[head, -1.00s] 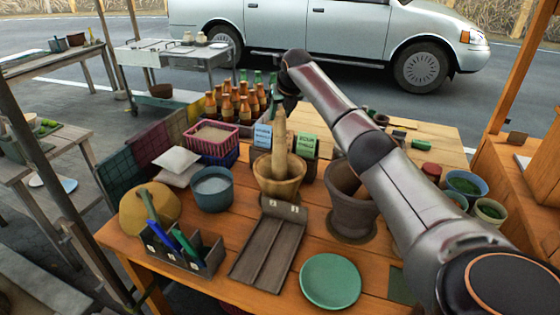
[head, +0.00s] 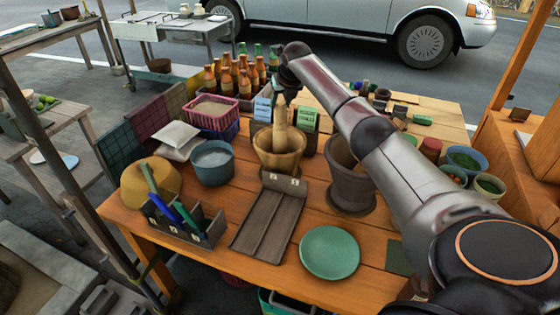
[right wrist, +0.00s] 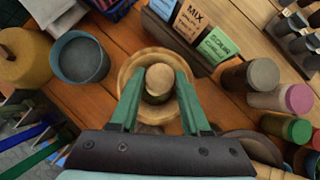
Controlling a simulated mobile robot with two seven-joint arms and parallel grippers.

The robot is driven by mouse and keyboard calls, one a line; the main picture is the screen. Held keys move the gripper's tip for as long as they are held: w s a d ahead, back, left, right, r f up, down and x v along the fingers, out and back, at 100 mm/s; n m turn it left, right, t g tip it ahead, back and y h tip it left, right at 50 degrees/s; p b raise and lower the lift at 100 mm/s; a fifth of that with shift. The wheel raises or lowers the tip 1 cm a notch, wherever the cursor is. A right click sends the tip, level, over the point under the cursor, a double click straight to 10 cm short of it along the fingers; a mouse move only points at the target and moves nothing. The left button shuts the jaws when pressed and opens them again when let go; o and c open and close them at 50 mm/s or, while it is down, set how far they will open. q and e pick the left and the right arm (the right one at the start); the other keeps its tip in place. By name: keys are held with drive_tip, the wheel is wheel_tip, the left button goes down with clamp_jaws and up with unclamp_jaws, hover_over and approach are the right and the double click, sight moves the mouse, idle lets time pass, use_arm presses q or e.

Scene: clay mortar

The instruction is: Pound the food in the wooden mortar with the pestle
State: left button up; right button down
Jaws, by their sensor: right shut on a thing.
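The wooden mortar (head: 273,166) stands upright on the table; its round rim (right wrist: 126,76) also shows in the right wrist view. My right gripper (head: 284,88) is above it, shut on the pale wooden pestle (head: 280,122). In the right wrist view, the pestle's round top (right wrist: 159,77) sits between the green fingers of my right gripper (right wrist: 160,84). The pestle is near upright, with its lower part inside the mortar. The food is mostly hidden, and I cannot tell whether the pestle touches it. My left gripper is not in view.
A larger dark mortar (head: 350,190) stands close on the right. Label cards (head: 308,119) and bottles (head: 228,80) are behind. A blue-grey pot (head: 212,172) is on the left; a divided tray (head: 268,222) and green plate (head: 329,252) are in front.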

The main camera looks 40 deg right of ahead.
drive_tip(key=shift+f, duration=0.15)
wheel_tip(320, 180, up, 6)
drive_tip(key=shift+f, duration=0.2)
idle(0.4)
drive_tip(key=shift+w+f, duration=0.1)
drive_tip(key=shift+f, duration=2.7)
drive_tip(key=shift+r, duration=0.15)
